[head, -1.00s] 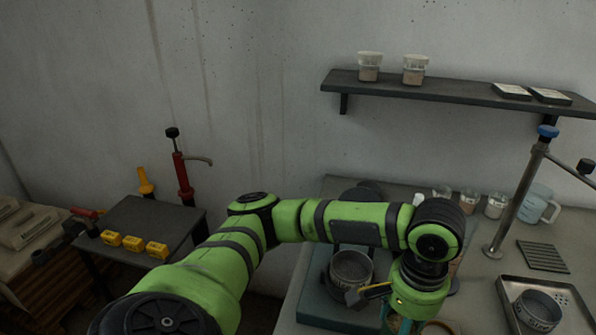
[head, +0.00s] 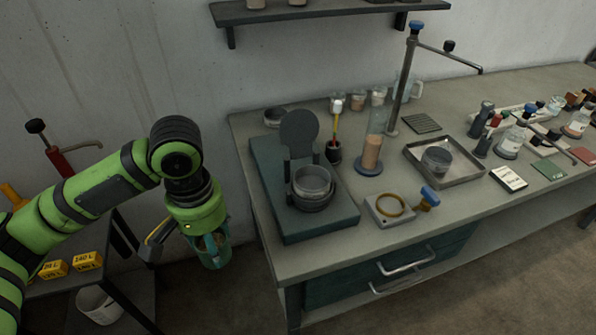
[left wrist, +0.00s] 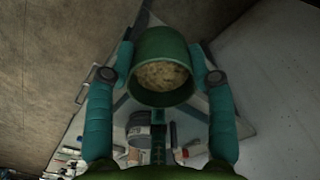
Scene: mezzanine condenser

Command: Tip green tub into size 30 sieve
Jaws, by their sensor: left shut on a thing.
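The green tub (left wrist: 162,47) is between my left gripper's two teal fingers in the left wrist view. Pale granular stuff shows inside its mouth. In the head view my left gripper (head: 213,256) is shut on the tub, off the bench's left end and left of the sieves. A grey sieve (head: 314,179) sits on top of a round stack on the dark green base. Another sieve (head: 437,160) stands in the metal tray, and a third (head: 276,117) is at the bench's back left. I cannot read any sieve size. My right gripper is not in view.
The bench (head: 290,262) holds a metal tray (head: 470,178), a cylinder (head: 371,155) on a blue foot, a clamp stand (head: 403,90) and a small device with a yellow ring (head: 390,207). A low dark table with yellow boxes (head: 87,261) is at left. Floor shows between.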

